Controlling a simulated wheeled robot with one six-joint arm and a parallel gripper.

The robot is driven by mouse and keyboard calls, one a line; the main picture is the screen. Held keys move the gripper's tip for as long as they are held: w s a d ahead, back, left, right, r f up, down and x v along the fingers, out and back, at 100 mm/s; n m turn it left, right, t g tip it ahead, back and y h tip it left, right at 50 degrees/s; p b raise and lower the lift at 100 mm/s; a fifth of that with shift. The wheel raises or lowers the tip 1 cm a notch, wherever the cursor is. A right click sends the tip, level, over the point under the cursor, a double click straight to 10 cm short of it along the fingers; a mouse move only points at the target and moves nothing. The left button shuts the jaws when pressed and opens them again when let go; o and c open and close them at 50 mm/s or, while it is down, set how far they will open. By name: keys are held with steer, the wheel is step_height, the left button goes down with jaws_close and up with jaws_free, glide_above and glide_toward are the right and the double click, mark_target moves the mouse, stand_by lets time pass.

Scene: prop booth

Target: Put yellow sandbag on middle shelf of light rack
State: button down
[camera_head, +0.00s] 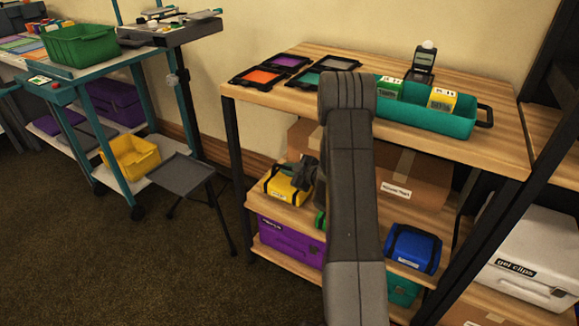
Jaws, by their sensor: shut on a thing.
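The yellow sandbag (286,189), with dark trim and a small label, is at the left front of the middle shelf (287,215) of the light rack, a wooden rack with dark posts. It sits on the shelf or just above it; I cannot tell which. My gripper (305,178) is shut on the sandbag, at its upper right side. My arm stands in front of the rack and hides the shelf's centre. A blue sandbag (412,248) lies at the shelf's right front. A green thing (320,221) shows partly beside my arm.
Cardboard boxes (412,180) fill the back of the middle shelf. The top (460,135) bears a teal tray (425,117) and colour filters. A purple case (290,240) is below. A grey stool (181,174) and a teal cart stand left. Front-left floor is clear.

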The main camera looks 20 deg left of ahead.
steer(key=shift+f, duration=1.05)
steer(key=shift+f+b, duration=0.1)
steer(key=shift+b, duration=0.2)
steer(key=c, duration=1.9)
jaws_free()
steer(key=shift+f, duration=0.25)
steer(key=o, duration=0.5)
steer(key=shift+r, duration=0.1)
steer(key=shift+c, duration=0.2)
steer(key=shift+r, duration=0.1)
steer(key=shift+s+d+r, duration=0.1)
steer(key=shift+d+r, duration=0.05)
steer(key=shift+d, duration=0.05)
steer(key=p+v, duration=0.2)
steer(key=v, duration=0.5)
